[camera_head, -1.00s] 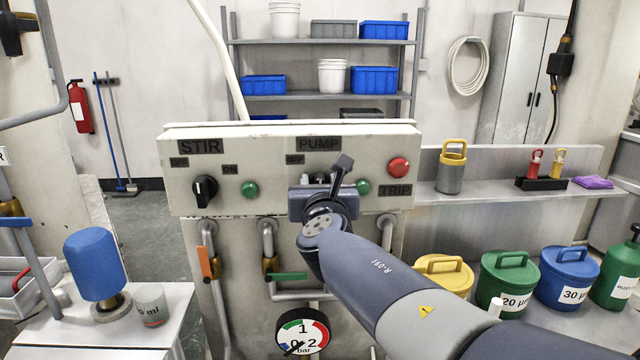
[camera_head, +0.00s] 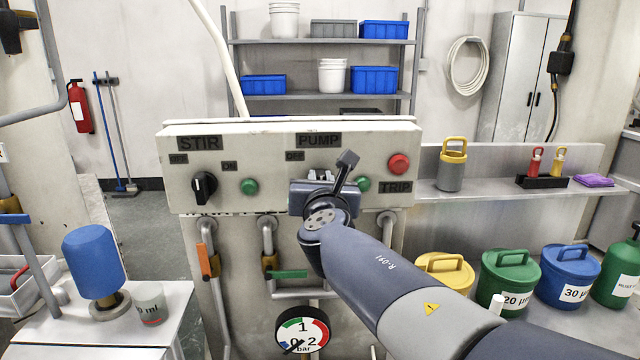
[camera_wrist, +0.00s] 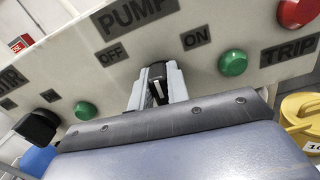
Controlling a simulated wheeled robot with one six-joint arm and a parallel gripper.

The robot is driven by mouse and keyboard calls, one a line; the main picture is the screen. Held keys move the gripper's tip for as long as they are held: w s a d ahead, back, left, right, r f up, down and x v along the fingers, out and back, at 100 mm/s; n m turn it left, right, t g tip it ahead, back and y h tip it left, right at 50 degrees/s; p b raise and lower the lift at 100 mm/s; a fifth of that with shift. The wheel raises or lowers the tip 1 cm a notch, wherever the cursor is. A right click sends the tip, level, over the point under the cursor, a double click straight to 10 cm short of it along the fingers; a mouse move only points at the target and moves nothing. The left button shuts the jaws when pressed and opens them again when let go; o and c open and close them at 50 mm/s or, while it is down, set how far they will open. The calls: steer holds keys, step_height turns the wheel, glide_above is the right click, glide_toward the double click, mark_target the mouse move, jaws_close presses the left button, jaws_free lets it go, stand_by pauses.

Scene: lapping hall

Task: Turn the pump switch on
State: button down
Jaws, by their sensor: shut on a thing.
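The pump switch (camera_wrist: 158,90) is a black knob with a white mark on the panel under the PUMP label (camera_wrist: 135,12). In the wrist view its mark points roughly up, between the OFF label (camera_wrist: 112,54) and the ON label (camera_wrist: 196,38). My gripper (camera_wrist: 157,92) is shut on the knob, with one grey finger on each side. In the head view my gripper (camera_head: 319,176) is at the panel (camera_head: 270,190) below the PUMP label (camera_head: 318,139) and hides most of the knob.
The stir switch (camera_head: 204,188) and a green lamp (camera_head: 249,186) are left of my gripper. Another green lamp (camera_head: 363,184) and the red trip button (camera_head: 398,164) are close on the right. Valve pipes and a pressure gauge (camera_head: 303,331) are below the panel.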

steer(key=m+b, duration=0.1)
steer(key=m, duration=0.1)
steer(key=m+b, duration=0.3)
steer(key=b, duration=0.1)
steer(key=shift+d+f+m, duration=0.35)
steer(key=shift+m, duration=0.05)
steer(key=m+b, duration=0.1)
steer(key=m, duration=0.1)
steer(key=m+b, duration=0.2)
steer(key=m, duration=0.1)
steer(key=shift+d+f, duration=0.1)
steer(key=shift+d, duration=0.1)
steer(key=c, duration=1.4)
jaws_free()
steer(key=shift+o, duration=0.2)
steer(key=shift+s, duration=0.1)
steer(key=s, duration=1)
steer(key=shift+s+b, duration=0.3)
steer(key=shift+b, duration=0.1)
